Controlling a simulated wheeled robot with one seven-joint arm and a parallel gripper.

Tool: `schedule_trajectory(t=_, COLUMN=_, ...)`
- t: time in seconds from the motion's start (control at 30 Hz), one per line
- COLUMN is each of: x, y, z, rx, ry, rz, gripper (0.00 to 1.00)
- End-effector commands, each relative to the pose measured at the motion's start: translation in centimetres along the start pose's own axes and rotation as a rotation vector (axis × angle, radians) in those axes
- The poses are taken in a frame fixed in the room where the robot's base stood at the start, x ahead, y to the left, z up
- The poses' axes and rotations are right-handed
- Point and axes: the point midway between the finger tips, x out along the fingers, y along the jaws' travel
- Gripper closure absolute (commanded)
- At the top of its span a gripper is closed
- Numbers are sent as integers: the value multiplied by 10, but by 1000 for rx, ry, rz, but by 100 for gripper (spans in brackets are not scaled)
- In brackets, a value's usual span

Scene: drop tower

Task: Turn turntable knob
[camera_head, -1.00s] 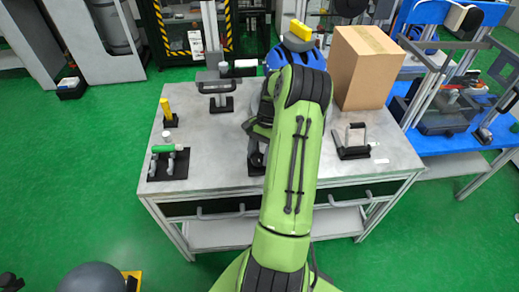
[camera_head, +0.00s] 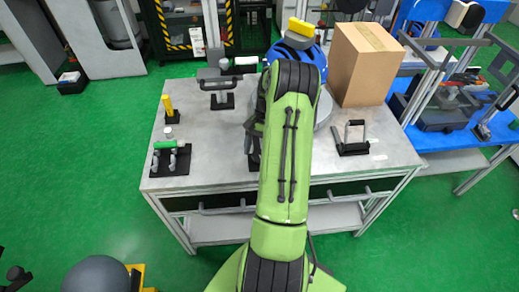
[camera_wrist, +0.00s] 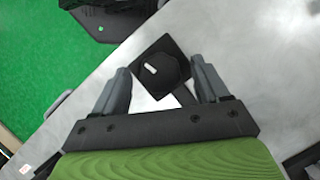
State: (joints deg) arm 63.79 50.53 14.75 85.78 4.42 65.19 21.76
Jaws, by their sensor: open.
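My gripper (camera_wrist: 160,82) is open in the wrist view, its two grey fingers apart with nothing gripped. A black many-sided knob (camera_wrist: 160,72) with a small white mark lies in the gap between the fingers, on a black square plate. I cannot tell whether the fingers touch it. A grey round disc (camera_head: 323,108), probably the turntable, shows partly behind the arm.

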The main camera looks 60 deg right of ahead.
Motion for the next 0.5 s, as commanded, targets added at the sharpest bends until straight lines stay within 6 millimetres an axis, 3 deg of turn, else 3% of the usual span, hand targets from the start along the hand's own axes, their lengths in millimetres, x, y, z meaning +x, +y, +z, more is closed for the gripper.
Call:
schedule_trajectory(t=0.17, x=-13, y=0, z=0, rx=1, ry=4, rz=-2, gripper=26)
schedule_trajectory(t=0.5, x=-87, y=0, z=0, rx=0, ry=4, rz=-1, gripper=26)
